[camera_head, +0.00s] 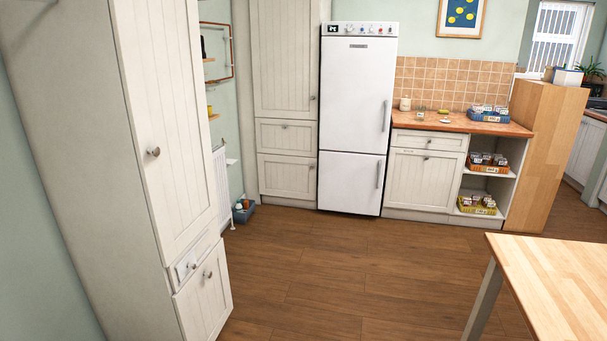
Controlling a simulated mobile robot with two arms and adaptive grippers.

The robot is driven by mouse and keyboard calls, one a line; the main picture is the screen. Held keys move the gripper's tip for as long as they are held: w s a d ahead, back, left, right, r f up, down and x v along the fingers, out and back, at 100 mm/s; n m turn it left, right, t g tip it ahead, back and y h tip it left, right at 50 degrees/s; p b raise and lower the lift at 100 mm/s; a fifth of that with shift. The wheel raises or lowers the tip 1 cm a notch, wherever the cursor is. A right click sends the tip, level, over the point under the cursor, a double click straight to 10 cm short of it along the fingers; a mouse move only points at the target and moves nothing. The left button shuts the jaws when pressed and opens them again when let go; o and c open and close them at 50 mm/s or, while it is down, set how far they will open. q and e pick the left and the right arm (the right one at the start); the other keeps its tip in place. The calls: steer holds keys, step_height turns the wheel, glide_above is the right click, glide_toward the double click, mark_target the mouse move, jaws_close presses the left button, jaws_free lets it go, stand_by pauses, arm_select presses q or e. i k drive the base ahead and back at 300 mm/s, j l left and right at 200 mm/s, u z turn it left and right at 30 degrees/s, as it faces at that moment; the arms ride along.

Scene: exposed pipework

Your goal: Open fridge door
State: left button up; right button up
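The fridge (355,100) is a tall white unit against the far wall, a little right of the middle of the head view. Its large upper door and its smaller lower door (350,183) both look shut. The upper door has a vertical handle (385,116) on its right side, and the lower door has a similar handle (379,174). A control strip with knobs runs along the top. Neither of my grippers shows in this view, and the fridge stands well away across the floor.
Wooden floor (300,265) lies clear up to the fridge. A tall cabinet (165,130) stands near on the left. A wooden table (560,275) takes the lower right corner. A counter (460,124) with baskets adjoins the fridge's right side.

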mark_target(358, 73)
steer(key=i+z, duration=0.3)
steer(key=i, duration=0.65)
steer(key=i+j+z, duration=0.25)
steer(key=i, duration=0.7)
steer(key=i+l, duration=0.05)
steer(key=l, duration=0.05)
